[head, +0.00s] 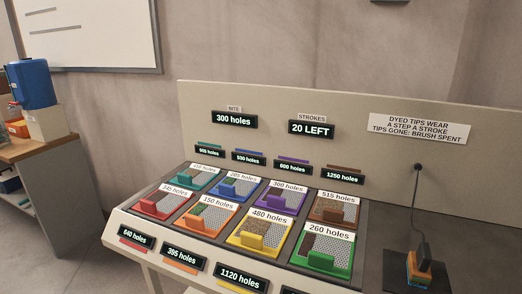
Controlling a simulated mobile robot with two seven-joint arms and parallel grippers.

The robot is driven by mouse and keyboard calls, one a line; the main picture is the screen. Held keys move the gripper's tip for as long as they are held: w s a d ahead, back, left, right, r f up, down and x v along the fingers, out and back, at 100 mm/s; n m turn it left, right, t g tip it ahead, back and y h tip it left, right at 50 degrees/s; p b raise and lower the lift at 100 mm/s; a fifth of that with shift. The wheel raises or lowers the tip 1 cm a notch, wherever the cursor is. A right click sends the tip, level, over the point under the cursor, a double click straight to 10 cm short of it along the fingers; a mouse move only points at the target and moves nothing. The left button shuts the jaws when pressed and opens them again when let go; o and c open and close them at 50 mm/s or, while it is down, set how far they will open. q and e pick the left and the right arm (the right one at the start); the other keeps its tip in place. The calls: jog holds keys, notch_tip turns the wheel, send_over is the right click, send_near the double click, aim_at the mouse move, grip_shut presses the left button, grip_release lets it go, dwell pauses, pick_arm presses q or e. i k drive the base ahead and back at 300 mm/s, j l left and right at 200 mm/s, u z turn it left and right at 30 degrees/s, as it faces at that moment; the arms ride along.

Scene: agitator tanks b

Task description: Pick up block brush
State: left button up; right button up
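What looks like the block brush (419,268) stands on a dark pad (440,286) at the lower right in the head view. It has an orange-brown band with a dark part above and a bluish layer below. A dark cord (415,205) runs down to it from a hole in the backboard. Its lowest part is small and hard to make out. Neither of my grippers is in view.
Left of the brush, a sloped console holds two rows of coloured trays with perforated plates, such as the green tray (322,262). The upright backboard (300,155) carries displays and a sign. A side table (40,146) with a blue container (31,83) stands far left.

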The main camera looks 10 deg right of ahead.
aim_at(419, 273)
jog(key=z, duration=1.6)
